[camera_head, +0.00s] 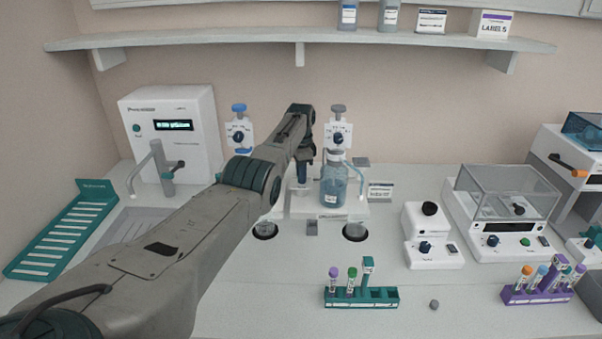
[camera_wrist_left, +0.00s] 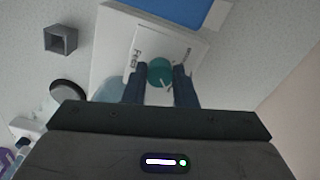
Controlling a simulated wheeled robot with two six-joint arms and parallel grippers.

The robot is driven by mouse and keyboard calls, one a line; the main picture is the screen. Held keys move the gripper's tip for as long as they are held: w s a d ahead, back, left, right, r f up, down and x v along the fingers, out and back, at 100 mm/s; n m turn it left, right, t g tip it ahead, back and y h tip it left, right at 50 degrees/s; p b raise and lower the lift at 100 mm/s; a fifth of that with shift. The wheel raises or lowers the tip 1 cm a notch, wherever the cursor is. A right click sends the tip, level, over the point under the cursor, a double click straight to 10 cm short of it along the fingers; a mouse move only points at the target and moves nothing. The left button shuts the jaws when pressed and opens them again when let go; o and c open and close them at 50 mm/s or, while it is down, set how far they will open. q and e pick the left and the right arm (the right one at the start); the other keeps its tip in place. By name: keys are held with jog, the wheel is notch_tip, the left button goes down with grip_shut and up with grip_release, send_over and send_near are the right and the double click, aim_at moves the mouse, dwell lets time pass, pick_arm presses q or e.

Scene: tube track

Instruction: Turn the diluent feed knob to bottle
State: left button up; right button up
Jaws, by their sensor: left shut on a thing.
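My left arm reaches across the bench, and its gripper (camera_head: 302,181) points down between the two dispensers at the back. In the left wrist view the gripper (camera_wrist_left: 160,78) is shut on a round teal knob (camera_wrist_left: 160,70), with one dark finger on each side. The knob sits on a white plate (camera_wrist_left: 178,42) with small printed words at its two sides; I cannot read them surely. In the head view the arm and gripper hide the knob. A bluish bottle (camera_head: 333,187) stands under the right, grey-topped dispenser (camera_head: 338,133). My right gripper is not in view.
The blue-topped dispenser (camera_head: 238,133) stands left of the gripper. A small sign (camera_head: 380,191) stands right of the bottle. A teal tube rack (camera_head: 362,297) is in front, and a balance (camera_head: 505,210) stands to the right. The bench between them is mostly clear.

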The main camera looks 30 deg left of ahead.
pick_arm(q)
jog(key=shift+n, duration=0.4)
jog(key=shift+r+n+p, duration=0.1)
jog(key=shift+n+p, duration=0.25)
jog(key=shift+n, duration=0.35)
jog(key=n+p, duration=0.1)
jog(key=n, duration=0.8)
jog(key=shift+d+n, duration=0.1)
jog(key=shift+n, duration=0.3)
jog(key=n, duration=0.3)
jog(key=shift+w+n, duration=0.1)
jog(key=shift+n, duration=1.3)
